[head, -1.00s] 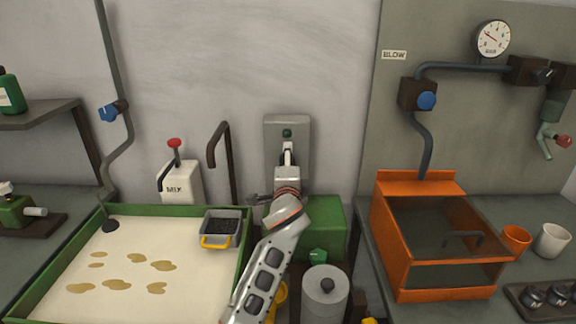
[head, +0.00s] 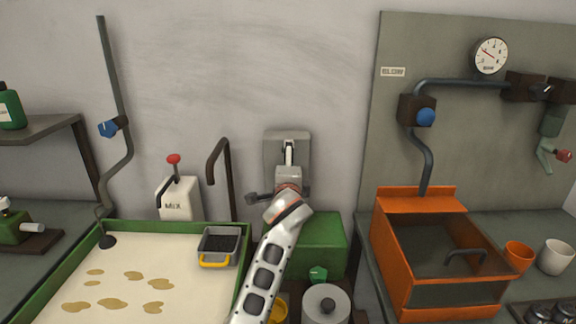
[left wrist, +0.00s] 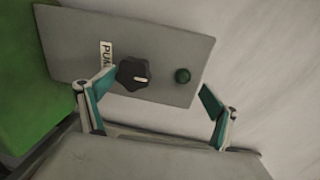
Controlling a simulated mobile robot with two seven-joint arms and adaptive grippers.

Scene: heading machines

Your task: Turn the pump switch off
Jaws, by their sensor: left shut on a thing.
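The grey pump panel (head: 273,142) is on the back wall; it also fills the upper left wrist view (left wrist: 180,35). There it has a PUMP label (left wrist: 106,53), a black knob switch (left wrist: 133,76) with a pale mark pointing toward the lamp, and a dark green lamp (left wrist: 182,76). My left gripper (head: 289,152) is at the panel and hides the knob and lamp from the head view. My right gripper is not in view.
A green box (head: 318,235) and a grey lidded canister (head: 325,303) stand below the panel. A dark bent pipe (head: 214,160) rises to the left. An orange cabinet (head: 385,245) stands right. The wall above the panel is clear.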

